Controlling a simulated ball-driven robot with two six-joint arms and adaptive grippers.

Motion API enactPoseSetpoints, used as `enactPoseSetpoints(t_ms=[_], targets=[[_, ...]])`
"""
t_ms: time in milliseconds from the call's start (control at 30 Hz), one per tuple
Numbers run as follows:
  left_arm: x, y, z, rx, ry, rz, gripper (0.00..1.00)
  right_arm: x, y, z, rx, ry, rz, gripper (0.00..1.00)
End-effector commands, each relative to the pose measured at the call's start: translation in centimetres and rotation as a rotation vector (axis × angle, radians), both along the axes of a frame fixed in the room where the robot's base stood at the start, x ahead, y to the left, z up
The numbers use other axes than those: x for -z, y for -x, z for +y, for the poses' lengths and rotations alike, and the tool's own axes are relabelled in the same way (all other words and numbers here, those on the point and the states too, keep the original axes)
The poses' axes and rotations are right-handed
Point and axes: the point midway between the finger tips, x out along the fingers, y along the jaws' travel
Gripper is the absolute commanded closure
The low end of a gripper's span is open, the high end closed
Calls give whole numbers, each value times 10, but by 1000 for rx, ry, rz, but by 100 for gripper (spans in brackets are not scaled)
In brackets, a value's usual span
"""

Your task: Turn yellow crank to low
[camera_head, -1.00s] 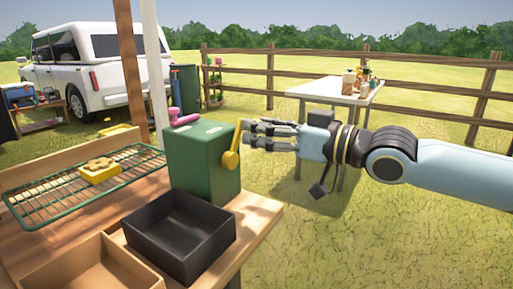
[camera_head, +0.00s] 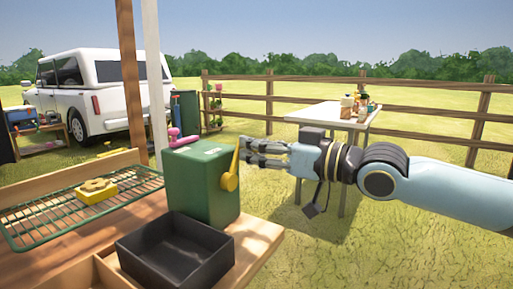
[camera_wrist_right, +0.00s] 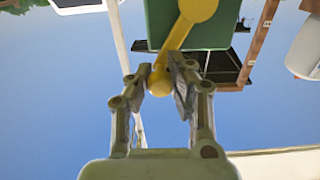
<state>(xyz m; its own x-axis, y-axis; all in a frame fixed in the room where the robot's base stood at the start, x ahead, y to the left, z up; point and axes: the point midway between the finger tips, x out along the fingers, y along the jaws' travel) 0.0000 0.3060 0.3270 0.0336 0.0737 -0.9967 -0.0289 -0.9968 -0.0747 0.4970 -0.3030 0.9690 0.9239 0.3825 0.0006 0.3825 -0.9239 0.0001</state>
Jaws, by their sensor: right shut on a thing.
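The yellow crank (camera_head: 230,181) is on the right side of a green box (camera_head: 200,185) on the wooden table. Its arm points up from the round hub, leaning slightly right. My right gripper (camera_head: 243,152) reaches in from the right, at the upper end of the crank. In the right wrist view, my right gripper (camera_wrist_right: 167,82) is shut on the crank's end knob (camera_wrist_right: 159,83), with a finger on each side. The crank arm (camera_wrist_right: 179,38) shows there too. My left gripper is not in view.
A green wire rack (camera_head: 40,225) with a yellow object (camera_head: 96,191) lies to the left. Open grass is at right.

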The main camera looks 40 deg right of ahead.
Motion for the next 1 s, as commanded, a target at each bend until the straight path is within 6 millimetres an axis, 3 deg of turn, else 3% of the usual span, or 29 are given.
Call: enactPoseSetpoints(t_ms=[467,1000], targets=[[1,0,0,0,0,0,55,0,1,2,0,28,-10,100],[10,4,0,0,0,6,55,-6,8,19,0,335,-135,100]])
